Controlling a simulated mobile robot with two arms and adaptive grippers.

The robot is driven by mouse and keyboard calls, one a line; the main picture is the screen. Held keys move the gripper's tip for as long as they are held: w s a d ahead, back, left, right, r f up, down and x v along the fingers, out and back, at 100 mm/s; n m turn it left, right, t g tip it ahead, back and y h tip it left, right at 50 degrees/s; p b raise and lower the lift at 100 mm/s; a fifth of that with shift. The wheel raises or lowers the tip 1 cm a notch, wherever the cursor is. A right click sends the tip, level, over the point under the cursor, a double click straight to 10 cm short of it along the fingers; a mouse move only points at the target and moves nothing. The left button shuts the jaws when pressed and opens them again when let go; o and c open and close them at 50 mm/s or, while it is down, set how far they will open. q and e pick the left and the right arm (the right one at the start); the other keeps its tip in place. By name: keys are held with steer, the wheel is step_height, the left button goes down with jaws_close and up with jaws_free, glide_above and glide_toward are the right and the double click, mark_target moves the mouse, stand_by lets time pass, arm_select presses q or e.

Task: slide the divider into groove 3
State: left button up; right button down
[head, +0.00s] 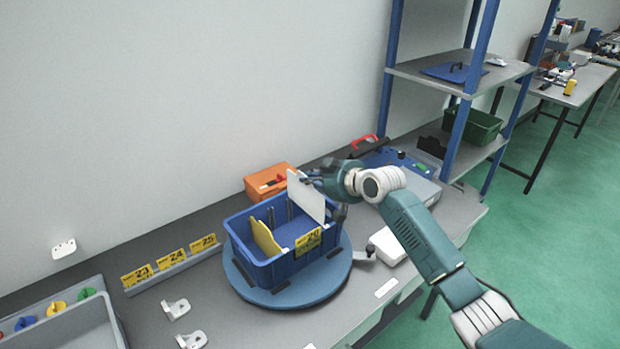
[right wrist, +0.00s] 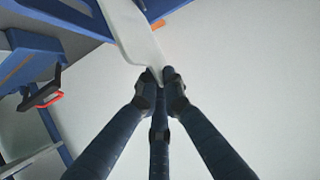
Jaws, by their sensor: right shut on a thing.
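A white divider plate (head: 305,197) stands upright over the right part of the blue bin (head: 272,272). My right gripper (head: 317,179) is shut on the divider's upper edge from the right. In the right wrist view the fingertips (right wrist: 160,80) close on a corner of the white divider (right wrist: 133,35). A yellow divider (head: 265,238) stands in the left part of the bin. Dark upright groove strips (head: 289,209) show on the bin's far wall. Whether the white divider's lower edge is in a groove, and which, I cannot tell. My left gripper is not in view.
The bin sits on a round blue turntable (head: 290,298) with a yellow label on its near side. An orange box (head: 268,182) stands close behind. Numbered yellow tags (head: 172,258) and white brackets (head: 177,308) lie left. A blue-posted rack (head: 465,100) rises behind right.

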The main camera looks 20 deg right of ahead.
mark_target(310, 208)
steer(key=shift+f+b, duration=3.85)
steer(key=shift+f, duration=1.75)
steer(key=c, duration=1.8)
jaws_free()
steer(key=shift+r, duration=0.1)
steer(key=v, duration=1.2)
steer(key=shift+a, duration=0.1)
